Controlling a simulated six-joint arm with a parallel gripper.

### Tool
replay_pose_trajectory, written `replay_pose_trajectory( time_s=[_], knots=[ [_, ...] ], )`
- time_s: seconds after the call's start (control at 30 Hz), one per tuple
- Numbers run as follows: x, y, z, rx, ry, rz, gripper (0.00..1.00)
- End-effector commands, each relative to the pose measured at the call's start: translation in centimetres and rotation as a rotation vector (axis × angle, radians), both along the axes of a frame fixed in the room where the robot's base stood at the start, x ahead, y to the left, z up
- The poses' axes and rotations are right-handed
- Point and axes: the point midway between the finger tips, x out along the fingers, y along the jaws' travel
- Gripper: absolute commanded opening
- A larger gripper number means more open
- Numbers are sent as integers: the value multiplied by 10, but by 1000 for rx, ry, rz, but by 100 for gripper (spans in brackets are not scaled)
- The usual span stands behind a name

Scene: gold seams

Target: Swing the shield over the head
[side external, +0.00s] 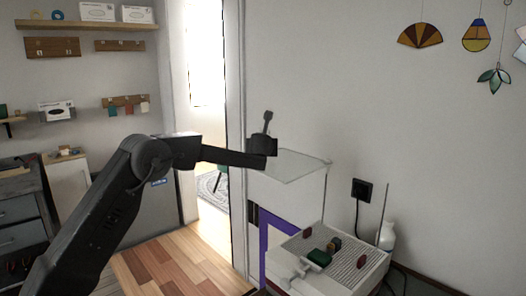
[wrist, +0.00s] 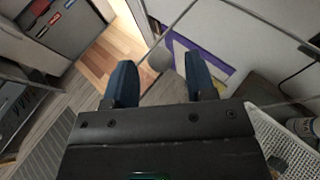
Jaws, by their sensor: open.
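The shield (side external: 290,164) is a clear, thin panel standing raised above the back left of a white machine (side external: 300,283) with a ribbed top. In the wrist view, thin pale edges that may be the shield's cross beyond the fingers. My gripper (side external: 264,148) is at the panel's left edge in the side view; I cannot tell whether it touches. In the wrist view my gripper (wrist: 160,82) has its two dark blue fingers apart, with a small grey round thing (wrist: 160,59) showing between their tips. I cannot make out the head for certain among the small pieces on the machine.
A white bottle (side external: 387,236) and a wall socket (side external: 362,190) are behind. Glass ornaments (side external: 420,36) hang at upper right. Wooden floor (side external: 165,268) is open at left.

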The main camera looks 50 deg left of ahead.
Motion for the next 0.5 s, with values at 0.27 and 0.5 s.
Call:
replay_pose_trajectory(
  time_s=[0.27, 0.5],
  knots=[
    [6, 6, -4, 0, 0, -1, 51],
    [6, 6, -3, 1, 1, 0, 42]
  ],
)
